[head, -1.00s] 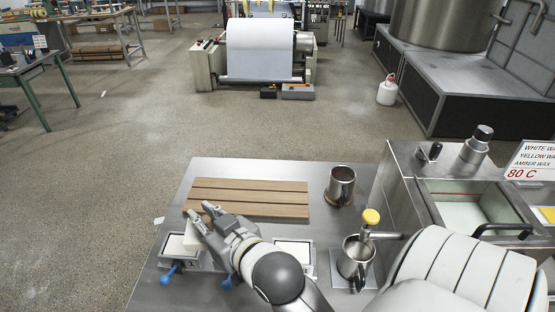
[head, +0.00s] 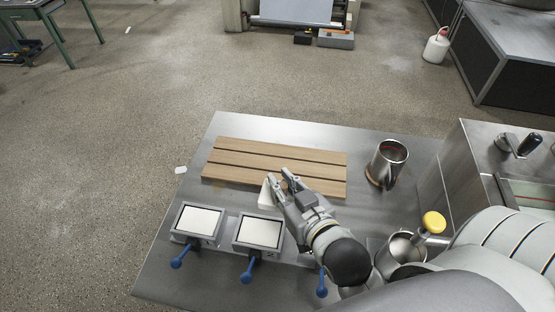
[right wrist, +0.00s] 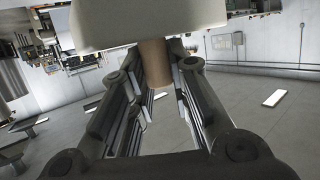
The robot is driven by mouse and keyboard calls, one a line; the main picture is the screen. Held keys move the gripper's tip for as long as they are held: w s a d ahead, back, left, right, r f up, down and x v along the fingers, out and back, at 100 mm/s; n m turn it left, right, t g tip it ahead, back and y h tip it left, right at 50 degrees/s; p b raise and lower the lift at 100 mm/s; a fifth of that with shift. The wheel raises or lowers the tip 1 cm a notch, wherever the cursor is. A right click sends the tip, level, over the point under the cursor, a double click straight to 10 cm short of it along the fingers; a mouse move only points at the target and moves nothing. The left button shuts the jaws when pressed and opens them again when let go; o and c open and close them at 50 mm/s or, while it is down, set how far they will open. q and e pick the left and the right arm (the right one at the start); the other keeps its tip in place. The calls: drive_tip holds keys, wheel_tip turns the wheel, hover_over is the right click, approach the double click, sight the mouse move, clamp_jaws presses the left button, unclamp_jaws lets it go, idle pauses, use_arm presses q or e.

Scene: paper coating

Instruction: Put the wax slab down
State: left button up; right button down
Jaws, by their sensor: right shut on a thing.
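My right gripper (head: 279,178) is shut on the wax slab (head: 266,195), a small cream-white block, near the front edge of the slatted wooden board (head: 230,160). In the right wrist view the pale slab (right wrist: 140,22) fills the top, with a tan round peg (right wrist: 155,66) below it, between the fingers (right wrist: 150,85). The gripper hides part of the slab in the head view. I cannot tell whether the slab touches the board or table. My left gripper is not in view.
Two square moulds with white faces (head: 200,221) (head: 260,233) and blue levers stand in front of the board; a third lever (head: 321,291) shows beside my arm. A steel mug (head: 388,160) stands right of the board, another (head: 402,247) nearer. The steel table (head: 175,285) is bare at front left.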

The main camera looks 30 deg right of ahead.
drive_tip(key=d+p, duration=0.1)
drive_tip(key=p, duration=0.1)
drive_tip(key=d+f+p, duration=0.1)
drive_tip(key=p, duration=0.1)
drive_tip(key=shift+w+d+f+n+y, duration=0.15)
drive_tip(key=shift+w+f+n+y, duration=0.05)
drive_tip(key=shift+w+n+y, duration=0.2)
drive_tip(key=w+d+r+p, duration=0.3)
drive_tip(key=w+d+p, duration=0.2)
drive_tip(key=d+p, duration=0.2)
drive_tip(key=w+a+f+b, duration=0.1)
drive_tip(key=w+f+b, duration=0.2)
drive_tip(key=w+b, duration=0.1)
drive_tip(key=w+a+f+b, duration=0.2)
drive_tip(key=w+f+b, duration=0.1)
drive_tip(key=w+b, duration=0.1)
drive_tip(key=w+a+f+b, duration=0.2)
drive_tip(key=w+f+b, duration=0.2)
drive_tip(key=shift+w+a+f+b, duration=0.1)
drive_tip(key=shift+w+a+b, duration=0.1)
drive_tip(key=shift+a+b, duration=0.1)
drive_tip(key=f+b, duration=0.3)
drive_tip(key=b, duration=0.1)
drive_tip(key=shift+w+f, duration=0.2)
drive_tip(key=shift+r, duration=0.15)
